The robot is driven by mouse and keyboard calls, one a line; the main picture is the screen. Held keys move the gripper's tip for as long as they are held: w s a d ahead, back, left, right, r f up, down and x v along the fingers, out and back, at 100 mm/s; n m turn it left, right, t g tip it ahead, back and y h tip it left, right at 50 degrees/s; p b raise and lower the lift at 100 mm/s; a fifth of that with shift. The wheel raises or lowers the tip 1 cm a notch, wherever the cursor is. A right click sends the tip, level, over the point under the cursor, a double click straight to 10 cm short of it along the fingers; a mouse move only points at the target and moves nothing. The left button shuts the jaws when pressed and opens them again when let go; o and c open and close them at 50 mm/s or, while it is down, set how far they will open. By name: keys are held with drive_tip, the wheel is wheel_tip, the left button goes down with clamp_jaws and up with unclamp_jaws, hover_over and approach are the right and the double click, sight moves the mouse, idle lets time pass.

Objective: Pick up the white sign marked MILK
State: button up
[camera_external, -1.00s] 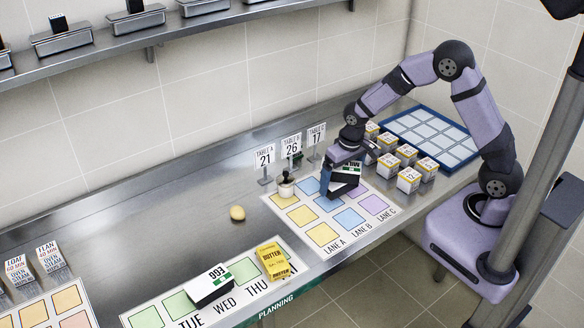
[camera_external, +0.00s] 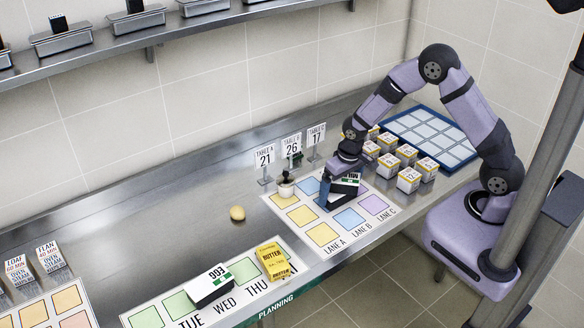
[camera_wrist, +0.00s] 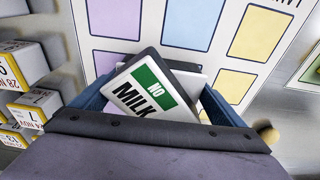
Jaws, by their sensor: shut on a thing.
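The white sign marked NO MILK, with a green band and a dark edge, lies tilted between my fingers in the wrist view (camera_wrist: 150,88). In the external view the sign (camera_external: 347,183) is partly hidden by my gripper, low over the lane mat (camera_external: 333,249). My gripper (camera_external: 335,188) is shut on it, with a blue finger on each side in the wrist view. A second pale, dark-edged piece shows behind the sign. I cannot tell whether the sign touches the mat.
Several small numbered boxes (camera_external: 408,180) stand to the right, before a blue-rimmed tray (camera_external: 465,150).

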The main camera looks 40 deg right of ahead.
drive_tip(key=o, duration=0.9)
drive_tip(key=shift+o, duration=0.2)
drive_tip(key=shift+r, duration=0.1)
drive_tip(key=r, duration=0.4)
drive_tip(key=s+r+b, duration=0.1)
drive_tip(key=r, duration=0.3)
drive_tip(key=s+r+b, duration=0.1)
drive_tip(key=r, duration=0.3)
drive_tip(key=shift+d, duration=0.1)
drive_tip(key=s+d+f+g, duration=0.1)
drive_tip(key=s+d, duration=0.5)
drive_tip(key=s, duration=0.2)
drive_tip(key=s+d+f, duration=0.1)
drive_tip(key=s+d, duration=0.5)
drive_tip(key=s, duration=0.3)
drive_tip(key=shift+s+d+f+g, duration=0.15)
drive_tip(key=shift+f+g, duration=0.15)
drive_tip(key=shift+g, duration=0.1)
drive_tip(key=c, duration=1)
